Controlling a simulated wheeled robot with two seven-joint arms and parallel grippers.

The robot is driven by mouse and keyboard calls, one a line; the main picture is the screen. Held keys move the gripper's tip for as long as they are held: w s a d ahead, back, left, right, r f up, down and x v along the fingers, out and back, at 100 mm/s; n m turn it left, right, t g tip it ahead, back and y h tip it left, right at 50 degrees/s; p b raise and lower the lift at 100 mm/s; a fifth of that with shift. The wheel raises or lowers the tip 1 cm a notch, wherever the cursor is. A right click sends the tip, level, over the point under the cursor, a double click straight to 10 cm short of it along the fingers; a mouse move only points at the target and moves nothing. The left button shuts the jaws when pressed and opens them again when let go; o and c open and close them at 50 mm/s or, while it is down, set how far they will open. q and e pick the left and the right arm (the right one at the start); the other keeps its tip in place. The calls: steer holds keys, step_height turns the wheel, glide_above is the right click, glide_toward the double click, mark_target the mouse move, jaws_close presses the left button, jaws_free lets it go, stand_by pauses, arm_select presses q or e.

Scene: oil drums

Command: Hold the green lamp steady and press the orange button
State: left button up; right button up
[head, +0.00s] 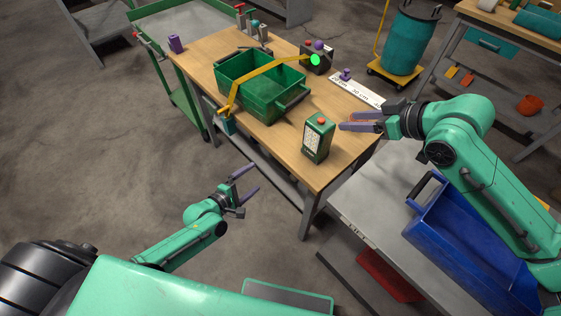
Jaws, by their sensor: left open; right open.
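The green lamp (315,145), a green box-shaped body with a pale front panel, stands upright near the front right corner of the wooden table (250,127). The orange button (321,121) is on its top. My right gripper (345,121) is open, just right of the lamp, with its fingers pointing left toward it; a small gap shows between them. My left gripper (247,181) is open and empty, left of and in front of the table, over the floor and well away from the lamp.
A white ruler strip (360,93) lies on the right. A blue bin (470,240) is on the grey bench (365,203).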

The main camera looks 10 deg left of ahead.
arm_select(q)
steer(key=d+r+n+t+h, duration=0.25)
steer(key=d+r+n, duration=0.35)
steer(key=r, duration=0.4)
steer(key=n+h, duration=0.2)
steer(key=n, duration=0.3)
glide_toward(312, 140)
steer(key=shift+g, duration=0.25)
steer(key=x, duration=1.3)
steer(key=shift+w+a+r, duration=0.1)
steer(key=shift+w+a, duration=0.05)
steer(key=shift+w, duration=0.05)
arm_select(e)
steer(key=shift+w, duration=0.1)
arm_select(q)
steer(key=shift+s, duration=0.1)
steer(key=c, duration=1.5)
arm_select(e)
jaws_close()
